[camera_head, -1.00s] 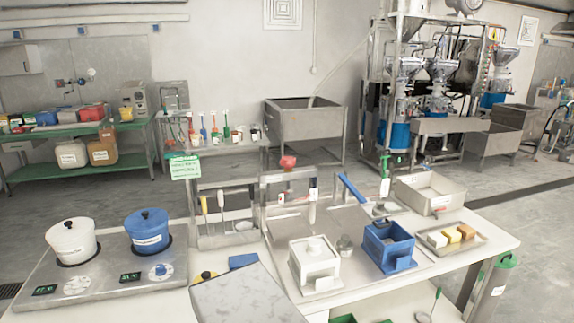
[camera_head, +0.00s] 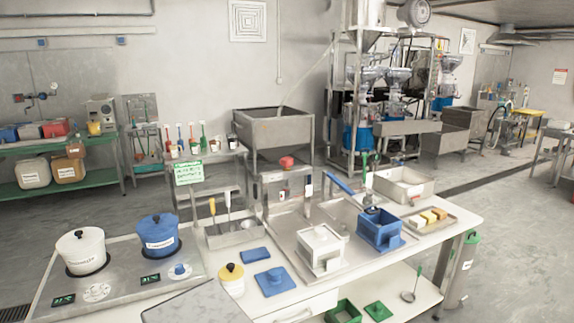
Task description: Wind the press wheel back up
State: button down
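A red wheel or knob (camera_head: 287,162) sits on top of a small metal press frame (camera_head: 272,178) at the back of the work table, in the middle of the head view. The wheel is small here, and its turn position cannot be told. A white box-shaped container (camera_head: 320,250) stands in front of the press. A blue box-shaped container (camera_head: 380,232) stands to its right. My gripper is not in view.
A white pot (camera_head: 82,252) and a blue pot (camera_head: 158,237) stand on the left hot plate. A metal basin (camera_head: 404,185) and a tray with several small blocks (camera_head: 415,226) are at the right. A blue-handled tool (camera_head: 342,183) leans right of the press.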

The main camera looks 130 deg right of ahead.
aim_at(286, 161)
jog(key=i, duration=0.35)
jog(key=z, duration=4.05)
jog(key=i, duration=0.1)
jog(key=u, duration=1.95)
jog(key=k, duration=0.25)
jog(key=z, duration=2.6)
